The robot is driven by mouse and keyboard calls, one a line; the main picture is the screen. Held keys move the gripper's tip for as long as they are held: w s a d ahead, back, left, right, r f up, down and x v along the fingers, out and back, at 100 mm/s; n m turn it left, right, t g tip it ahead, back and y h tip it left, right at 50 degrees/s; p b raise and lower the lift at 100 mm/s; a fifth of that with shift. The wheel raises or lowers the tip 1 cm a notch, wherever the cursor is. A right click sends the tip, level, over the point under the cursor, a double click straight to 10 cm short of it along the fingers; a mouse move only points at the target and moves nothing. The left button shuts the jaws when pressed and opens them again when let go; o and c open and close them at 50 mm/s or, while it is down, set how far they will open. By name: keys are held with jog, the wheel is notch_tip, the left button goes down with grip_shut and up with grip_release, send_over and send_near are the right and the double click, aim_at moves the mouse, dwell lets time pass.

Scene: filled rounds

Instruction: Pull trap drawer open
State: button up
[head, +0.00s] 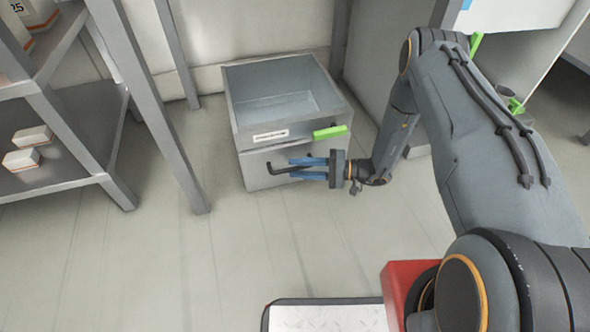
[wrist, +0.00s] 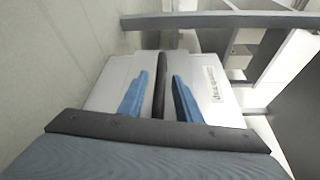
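A grey drawer unit (head: 240,118) stands low by the wall in the head view. Its top part is open and looks empty inside. A white label (head: 270,135) is on its upper front, and a seam divides that from a plain lower front panel (head: 254,172). A dark bar handle (head: 281,170) sticks out from the lower panel. My gripper (head: 296,167) is at this handle, its blue fingers apart. In the wrist view the handle (wrist: 160,72) runs between the two fingers (wrist: 159,90), with a light gap visible on each side. The drawer behind the lower panel looks closed.
A green tab (head: 329,131) sits at the unit's upper right front edge. A grey shelf rack (head: 62,110) with small boxes (head: 22,159) stands on the left, one leg near the unit. A white cabinet (head: 515,15) is on the right. The floor (head: 230,245) in front is clear.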

jog(key=shift+a, duration=0.75)
grip_shut()
jog(key=shift+f, duration=0.1)
